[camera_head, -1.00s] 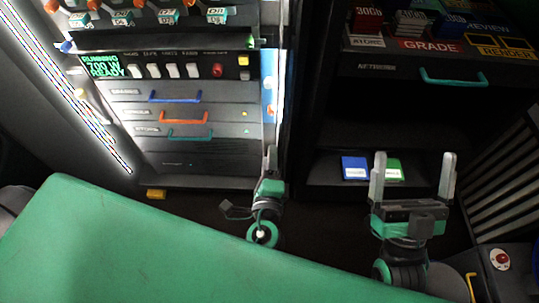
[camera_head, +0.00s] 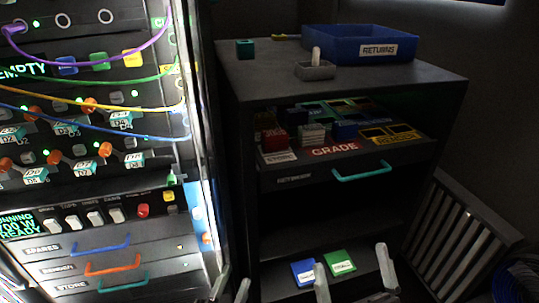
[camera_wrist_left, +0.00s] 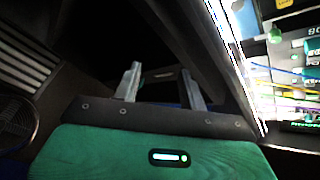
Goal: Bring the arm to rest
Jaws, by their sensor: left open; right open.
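My left gripper (camera_head: 231,288) shows only its fingertips at the bottom edge of the head view, in front of the rack's lower right corner. In the left wrist view my left gripper (camera_wrist_left: 160,84) has its two fingers apart with nothing between them. My right gripper (camera_head: 351,262) is open and empty at the bottom of the head view, in front of the dark cabinet's lower shelf. The rest of both arms is out of the head view.
A rack (camera_head: 100,190) with cables, knobs and drawers stands at the left. A dark cabinet (camera_head: 250,85) carries a blue RETURNS tray (camera_head: 345,48) and a small grey box (camera_head: 315,70). A blue card (camera_head: 303,272) and a green card (camera_head: 340,262) lie on its lower shelf. A slatted panel (camera_head: 455,240) stands right.

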